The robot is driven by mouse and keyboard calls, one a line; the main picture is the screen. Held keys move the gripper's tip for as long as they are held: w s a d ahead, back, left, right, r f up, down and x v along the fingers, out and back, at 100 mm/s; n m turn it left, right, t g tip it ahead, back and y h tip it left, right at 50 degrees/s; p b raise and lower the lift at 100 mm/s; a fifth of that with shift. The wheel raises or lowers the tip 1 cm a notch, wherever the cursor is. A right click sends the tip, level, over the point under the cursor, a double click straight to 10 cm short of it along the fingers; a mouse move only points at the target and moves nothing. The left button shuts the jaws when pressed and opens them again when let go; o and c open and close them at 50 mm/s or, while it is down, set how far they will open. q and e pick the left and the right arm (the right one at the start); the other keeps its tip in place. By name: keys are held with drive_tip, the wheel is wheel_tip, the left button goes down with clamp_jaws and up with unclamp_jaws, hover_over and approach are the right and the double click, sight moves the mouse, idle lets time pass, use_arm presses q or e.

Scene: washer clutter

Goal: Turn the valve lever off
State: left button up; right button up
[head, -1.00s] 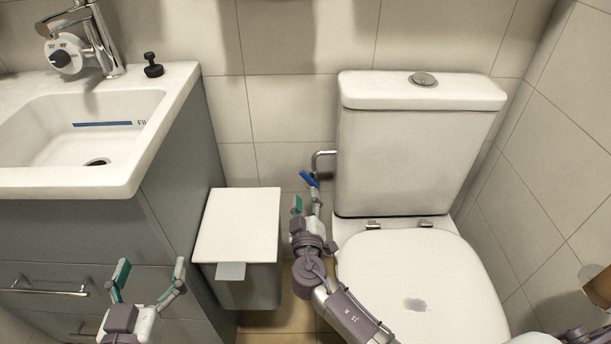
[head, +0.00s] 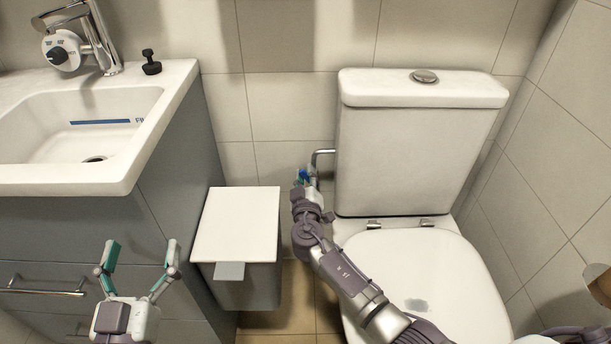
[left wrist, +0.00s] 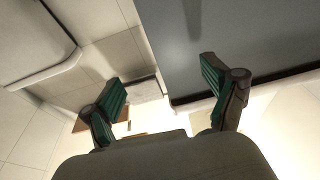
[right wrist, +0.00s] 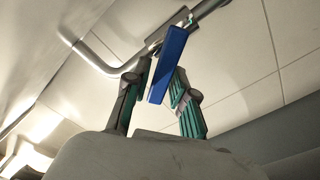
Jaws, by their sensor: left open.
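The valve lever is a flat blue handle (right wrist: 168,65) on a metal valve and pipe by the wall, left of the toilet cistern. In the head view only a little of the blue lever (head: 304,173) shows past my right gripper (head: 306,184). In the right wrist view my right gripper (right wrist: 162,66) has one finger on each side of the lever, with the lever's near end between them. I cannot tell whether the fingers press on it. My left gripper (head: 139,243) is open and empty, low in front of the sink cabinet; it also shows in the left wrist view (left wrist: 165,78).
A grey bin with a white lid (head: 237,225) stands left of my right arm. The toilet (head: 425,275) and its cistern (head: 415,145) are close on the right. The sink (head: 110,130) and its cabinet (head: 165,215) are on the left.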

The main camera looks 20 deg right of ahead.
clamp_jaws()
